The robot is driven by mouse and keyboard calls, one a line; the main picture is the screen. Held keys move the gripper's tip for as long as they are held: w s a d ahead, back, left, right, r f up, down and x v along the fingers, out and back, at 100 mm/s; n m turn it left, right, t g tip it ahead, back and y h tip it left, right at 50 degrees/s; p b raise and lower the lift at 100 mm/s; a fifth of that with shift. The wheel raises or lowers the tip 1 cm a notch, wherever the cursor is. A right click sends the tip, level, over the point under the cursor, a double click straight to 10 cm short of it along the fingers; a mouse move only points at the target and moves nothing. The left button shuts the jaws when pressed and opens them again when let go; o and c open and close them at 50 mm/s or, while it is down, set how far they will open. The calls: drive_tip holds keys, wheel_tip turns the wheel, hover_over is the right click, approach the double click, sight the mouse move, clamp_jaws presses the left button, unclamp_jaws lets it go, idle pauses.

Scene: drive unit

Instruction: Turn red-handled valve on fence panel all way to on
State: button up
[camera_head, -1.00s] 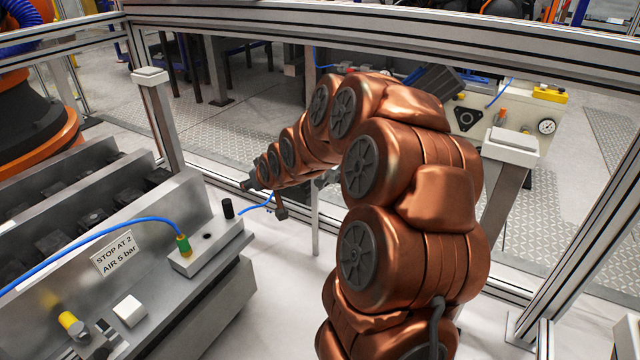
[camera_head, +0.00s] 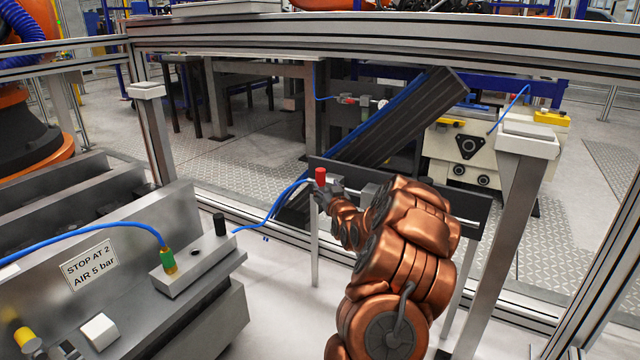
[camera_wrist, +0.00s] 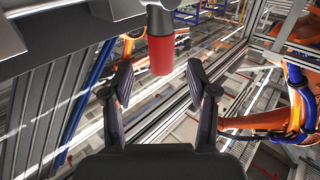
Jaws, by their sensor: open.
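The red valve handle (camera_head: 321,176) is a small red cylinder at the left end of the dark fence panel (camera_head: 468,208). A blue hose runs to the panel near it. My gripper (camera_head: 322,192) is at the handle, close beside or just below it in the picture. In the wrist view the red handle (camera_wrist: 161,52) hangs from a grey stem at top centre. My gripper (camera_wrist: 160,78) shows there with its two dark fingers apart, one on each side of the handle's lower end. I see no clear contact. The valve body and any on/off marks cannot be made out.
Fence rails and a post (camera_head: 515,210) frame the panel. A dark slanted beam (camera_head: 410,115) lies behind it.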

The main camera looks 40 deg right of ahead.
sight(322, 181)
drive_tip(key=shift+b+x, duration=0.8)
drive_tip(key=shift+x, duration=2.5)
clamp_jaws()
